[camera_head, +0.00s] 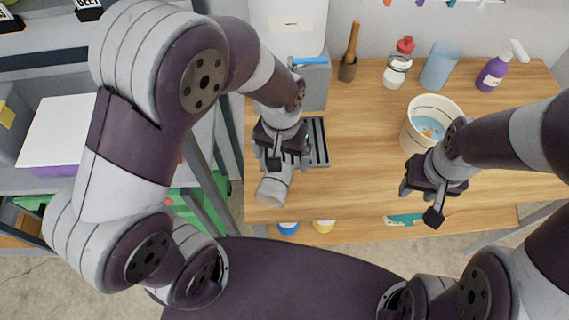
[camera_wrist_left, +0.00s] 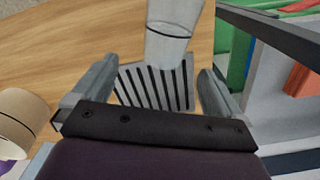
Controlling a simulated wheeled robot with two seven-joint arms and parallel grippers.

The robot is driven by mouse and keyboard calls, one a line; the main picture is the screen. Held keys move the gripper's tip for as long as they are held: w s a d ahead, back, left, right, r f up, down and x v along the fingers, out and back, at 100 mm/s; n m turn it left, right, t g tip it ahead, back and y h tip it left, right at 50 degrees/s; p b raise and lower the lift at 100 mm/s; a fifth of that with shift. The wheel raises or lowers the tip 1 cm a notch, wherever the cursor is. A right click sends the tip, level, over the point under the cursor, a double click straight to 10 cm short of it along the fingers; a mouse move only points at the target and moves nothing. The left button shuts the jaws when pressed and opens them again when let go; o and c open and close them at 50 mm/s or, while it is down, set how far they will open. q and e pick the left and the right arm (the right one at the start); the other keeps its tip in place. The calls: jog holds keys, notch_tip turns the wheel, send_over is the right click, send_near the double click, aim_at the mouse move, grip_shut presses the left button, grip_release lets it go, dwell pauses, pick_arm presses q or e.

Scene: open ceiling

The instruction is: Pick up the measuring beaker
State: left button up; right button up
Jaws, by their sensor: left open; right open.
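The measuring beaker (camera_head: 273,190) is a greyish see-through cylinder near the table's front left edge, below my left gripper (camera_head: 286,158) in the head view. In the left wrist view the beaker (camera_wrist_left: 172,35) shows a dark line around it, and one end reaches over the slotted grey tray. My left gripper (camera_wrist_left: 152,92) is open, its fingers apart on either side, with the beaker ahead of the gap. I cannot tell whether they touch it. My right gripper (camera_head: 420,202) is open and empty over the table's front part, right of the beaker.
The slotted tray (camera_head: 320,142) belongs to a grey dispenser at the back left. A cream bucket with fish (camera_head: 408,135) stands behind my right gripper. A pestle cup (camera_head: 348,70), red-capped bottle (camera_head: 397,68), blue cup (camera_head: 440,66) and purple spray bottle (camera_head: 492,75) line the back. The table's middle is clear.

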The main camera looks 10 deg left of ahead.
aim_at(275, 175)
pick_arm(q)
jog(key=s+f, duration=0.2)
jog(key=shift+s+f, duration=0.1)
jog(key=shift+f, duration=0.25)
jog(key=shift+a+f, duration=0.35)
jog(key=shift+f, duration=0.25)
jog(key=shift+a+f, duration=0.3)
jog(key=shift+f, duration=0.3)
jog(key=f, duration=0.3)
jog(key=shift+w+d+f+p, duration=0.15)
jog(key=shift+w+d+p, duration=0.05)
jog(key=shift+p, duration=0.1)
jog(key=shift+s+d+f, duration=0.1)
jog(key=shift+d+f, duration=0.05)
jog(key=shift+f, duration=0.15)
jog(key=shift+s, duration=0.15)
jog(key=shift+a, duration=0.25)
jog(key=c, duration=0.7)
jog(key=shift+c, duration=1.3)
jog(key=shift+d, duration=0.1)
pick_arm(e)
jog(key=shift+s+a+r, duration=0.45)
jog(key=shift+s+r, duration=0.1)
jog(key=shift+s, duration=0.25)
